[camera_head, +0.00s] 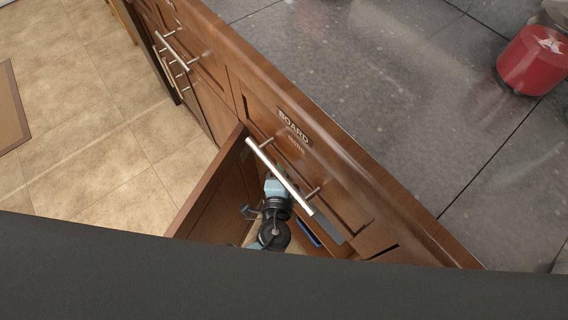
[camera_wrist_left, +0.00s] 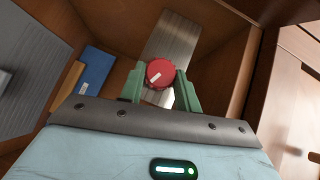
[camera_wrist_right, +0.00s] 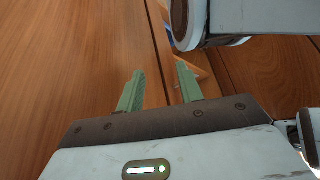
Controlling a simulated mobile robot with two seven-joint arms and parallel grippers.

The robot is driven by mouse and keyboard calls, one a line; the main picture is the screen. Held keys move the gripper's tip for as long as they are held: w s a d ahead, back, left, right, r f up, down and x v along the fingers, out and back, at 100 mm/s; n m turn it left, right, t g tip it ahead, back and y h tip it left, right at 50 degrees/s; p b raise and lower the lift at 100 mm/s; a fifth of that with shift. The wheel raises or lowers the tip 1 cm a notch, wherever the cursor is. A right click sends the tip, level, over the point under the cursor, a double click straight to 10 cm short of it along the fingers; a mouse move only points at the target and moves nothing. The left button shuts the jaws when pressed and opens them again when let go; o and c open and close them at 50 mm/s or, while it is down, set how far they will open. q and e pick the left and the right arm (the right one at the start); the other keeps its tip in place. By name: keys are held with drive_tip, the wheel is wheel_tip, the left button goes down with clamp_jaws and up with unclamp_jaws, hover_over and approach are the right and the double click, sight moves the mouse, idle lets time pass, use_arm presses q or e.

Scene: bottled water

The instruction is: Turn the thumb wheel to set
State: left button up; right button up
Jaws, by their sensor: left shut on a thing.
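The thumb wheel is a round red knob with a white mark (camera_wrist_left: 160,73). In the left wrist view it sits in front of a metal plate (camera_wrist_left: 176,36) inside a wooden compartment. My left gripper (camera_wrist_left: 161,84) has its green fingers on either side of the wheel and is shut on it. In the right wrist view, my right gripper (camera_wrist_right: 159,86) has its fingers apart with nothing between them, in front of wood panels. In the head view one of my arms reaches down into the open cabinet; the wheel and gripper fingers are hidden there.
A wooden cabinet front labelled BOARD (camera_head: 294,125) has a long bar handle (camera_head: 278,175). A blue flat object (camera_wrist_left: 95,72) lies beside the wheel in the compartment. A red pot (camera_head: 532,62) stands on the grey counter (camera_head: 400,70).

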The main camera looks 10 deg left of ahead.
idle(0.9)
use_arm(q)
drive_tip(key=o, duration=1)
drive_tip(key=shift+c, duration=0.2)
drive_tip(key=s+r, duration=0.1)
drive_tip(key=s, duration=0.6)
drive_tip(key=shift+s+r, duration=0.25)
drive_tip(key=shift+s, duration=0.1)
